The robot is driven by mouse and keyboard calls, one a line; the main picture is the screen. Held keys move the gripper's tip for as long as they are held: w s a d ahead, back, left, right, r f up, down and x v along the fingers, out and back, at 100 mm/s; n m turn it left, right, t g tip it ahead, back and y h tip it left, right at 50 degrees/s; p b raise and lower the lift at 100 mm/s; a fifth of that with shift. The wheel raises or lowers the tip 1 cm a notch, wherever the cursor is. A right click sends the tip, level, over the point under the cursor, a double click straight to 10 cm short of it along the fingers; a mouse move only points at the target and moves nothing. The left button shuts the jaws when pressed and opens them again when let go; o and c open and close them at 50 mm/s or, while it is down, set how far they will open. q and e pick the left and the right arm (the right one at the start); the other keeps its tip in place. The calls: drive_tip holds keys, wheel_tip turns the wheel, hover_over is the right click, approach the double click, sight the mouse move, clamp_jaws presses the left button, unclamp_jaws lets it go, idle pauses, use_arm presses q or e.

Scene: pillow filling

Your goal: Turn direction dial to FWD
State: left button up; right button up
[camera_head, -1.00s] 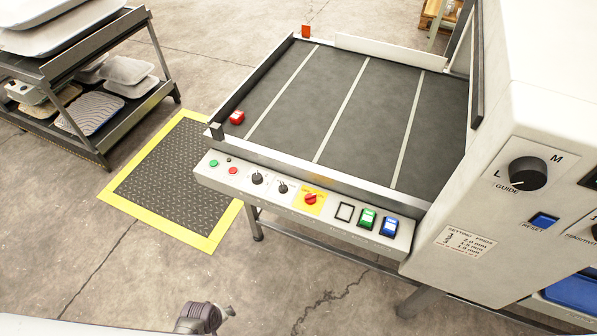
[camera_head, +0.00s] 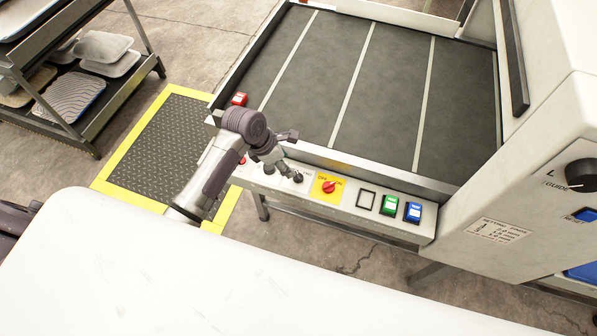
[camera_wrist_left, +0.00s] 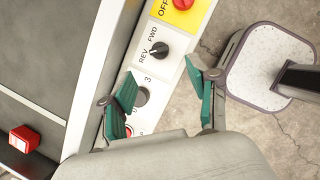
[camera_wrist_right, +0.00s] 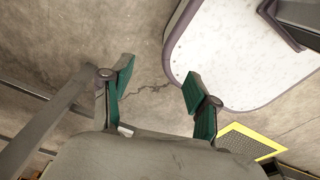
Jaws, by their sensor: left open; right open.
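The direction dial (camera_head: 298,177) is a black knob on the machine's front panel, beside the yellow-backed red switch. In the left wrist view the dial (camera_wrist_left: 158,49) sits between REV and FWD labels, its pointer appearing on the REV side. My left gripper (camera_head: 283,152) is open above the panel's left part, close to the dial. In the left wrist view its open fingers (camera_wrist_left: 161,70) are empty, and the dial shows just beyond the fingertips, not between them. My right gripper (camera_wrist_right: 157,70) is open and empty over bare floor; it is not in the head view.
A numbered knob (camera_wrist_left: 141,96) lies next to the dial, partly behind a left finger. The red switch (camera_head: 328,187), green button (camera_head: 390,204) and blue button (camera_head: 413,211) are farther right. The belt (camera_head: 385,85) lies behind the panel. A red button box (camera_head: 239,99) stands at the belt's corner.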

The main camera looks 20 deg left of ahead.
sight(298, 175)
use_arm(q)
drive_tip(key=x, duration=0.9)
drive_tip(key=shift+w+f+b, duration=0.15)
drive_tip(key=shift+f+b, duration=0.25)
drive_tip(key=shift+c, duration=0.3)
clamp_jaws()
